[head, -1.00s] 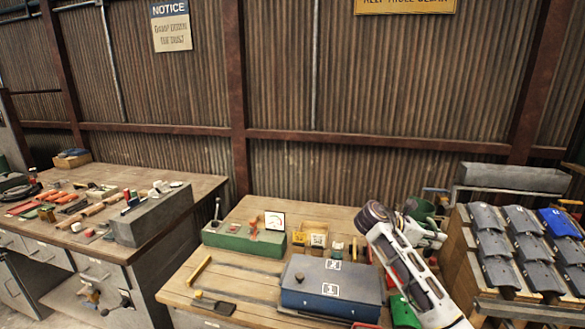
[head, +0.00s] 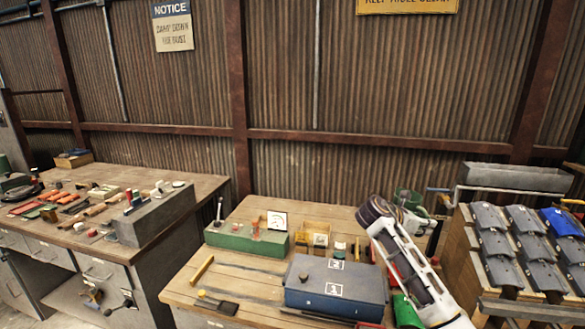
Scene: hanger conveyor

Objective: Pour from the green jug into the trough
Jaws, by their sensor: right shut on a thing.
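The green jug (head: 407,197) is at the back right of the right-hand workbench, partly hidden behind my right arm. My right gripper (head: 421,213) is shut on it; the fingers are small and partly covered by my white forearm. The jug looks roughly upright, but its spout and contents cannot be made out. The long grey trough (head: 515,178) lies at the far right, behind the stacked grey pieces. The jug is to the left of the trough and apart from it in the picture. My left gripper is out of view.
A blue-grey toolbox (head: 335,291) and a green switch box (head: 246,240) stand on the right workbench (head: 225,275). Racks of dark grey pieces (head: 495,245) and one blue piece (head: 560,222) stand in front of the trough. A corrugated wall closes the back.

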